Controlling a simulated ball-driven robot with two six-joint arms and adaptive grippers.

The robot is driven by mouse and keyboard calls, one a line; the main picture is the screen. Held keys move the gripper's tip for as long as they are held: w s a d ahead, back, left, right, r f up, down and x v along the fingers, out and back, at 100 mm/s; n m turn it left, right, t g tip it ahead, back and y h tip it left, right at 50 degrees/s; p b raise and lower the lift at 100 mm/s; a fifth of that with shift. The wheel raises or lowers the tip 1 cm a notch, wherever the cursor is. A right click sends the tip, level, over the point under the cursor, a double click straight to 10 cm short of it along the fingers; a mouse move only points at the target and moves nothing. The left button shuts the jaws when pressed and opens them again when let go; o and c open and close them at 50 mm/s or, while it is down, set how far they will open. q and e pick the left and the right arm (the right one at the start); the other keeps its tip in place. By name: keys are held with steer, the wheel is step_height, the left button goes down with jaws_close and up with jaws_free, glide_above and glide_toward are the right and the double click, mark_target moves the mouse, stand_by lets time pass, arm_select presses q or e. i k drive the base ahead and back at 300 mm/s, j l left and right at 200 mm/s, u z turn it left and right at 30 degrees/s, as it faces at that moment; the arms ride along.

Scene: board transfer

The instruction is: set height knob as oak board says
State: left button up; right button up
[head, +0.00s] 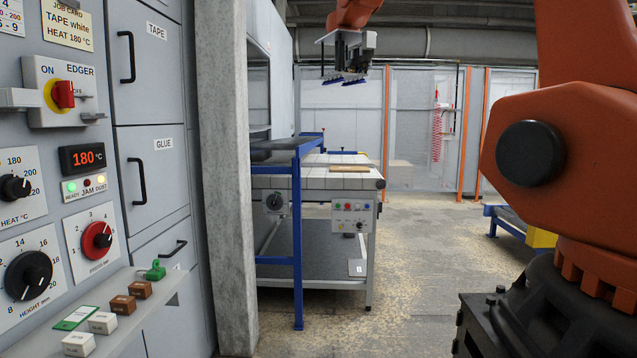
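The height knob (28,275) is a black round knob on a white plate marked HEIGHT mm, low at the left edge of the head view. A flat brown board (350,168) lies on the white-topped machine table in the middle distance. It may be the oak board; no writing on it can be read from here. Neither of my grippers is in view.
The panel also has a heat knob (15,187), a red pressure knob (97,240), an EDGER switch (63,94) and a 180 °C display (83,158). Small blocks (123,304) sit on the ledge below. A concrete pillar (225,180) stands beside it; an orange robot arm (580,150) fills the right.

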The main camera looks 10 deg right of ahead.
mark_target(30, 273)
steer(key=i+l+z, duration=0.1)
steer(key=i+z, duration=0.4)
steer(key=i, duration=2.7)
